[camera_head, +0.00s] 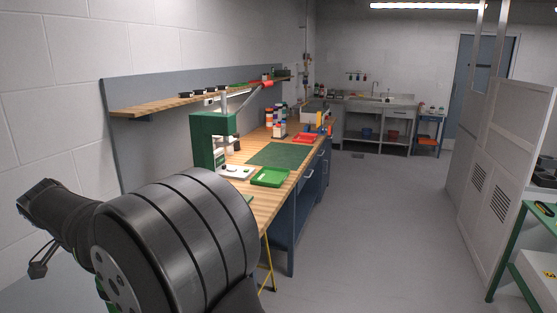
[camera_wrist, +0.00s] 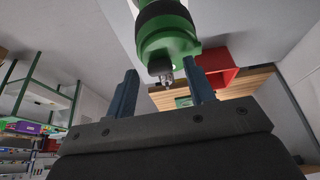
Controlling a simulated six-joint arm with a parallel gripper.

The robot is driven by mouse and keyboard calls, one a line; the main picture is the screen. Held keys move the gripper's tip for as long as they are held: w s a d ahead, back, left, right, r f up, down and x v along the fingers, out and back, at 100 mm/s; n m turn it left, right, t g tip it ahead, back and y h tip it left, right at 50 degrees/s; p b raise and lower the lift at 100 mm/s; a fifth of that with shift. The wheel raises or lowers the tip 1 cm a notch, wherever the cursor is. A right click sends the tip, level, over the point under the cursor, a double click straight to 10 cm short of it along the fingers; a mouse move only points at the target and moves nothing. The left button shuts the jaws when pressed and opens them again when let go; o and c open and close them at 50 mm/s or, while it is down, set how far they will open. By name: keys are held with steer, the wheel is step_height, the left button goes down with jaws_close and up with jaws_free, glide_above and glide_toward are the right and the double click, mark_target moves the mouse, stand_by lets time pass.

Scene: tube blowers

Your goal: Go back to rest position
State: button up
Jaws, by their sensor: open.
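My gripper (camera_wrist: 162,72) shows in the wrist view with its two dark blue fingers spread apart, and nothing is visibly held between them. In the head view my dark arm links fill the lower left in front of the bench, and I cannot clearly make out the fingers there. A green rounded body (camera_wrist: 168,38) with a black band and a metal tip shows above and beyond the fingers in the wrist view. I cannot tell how far it is from them.
The wooden workbench (camera_head: 262,205) holds a green machine (camera_head: 212,135), a green tray (camera_head: 270,177), a dark green mat (camera_head: 282,153) and a red tray (camera_head: 305,138). A shelf (camera_head: 160,105) runs above. The grey floor (camera_head: 385,220) is clear; a white partition (camera_head: 505,150) stands right.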

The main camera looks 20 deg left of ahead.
steer(key=shift+f, duration=0.25)
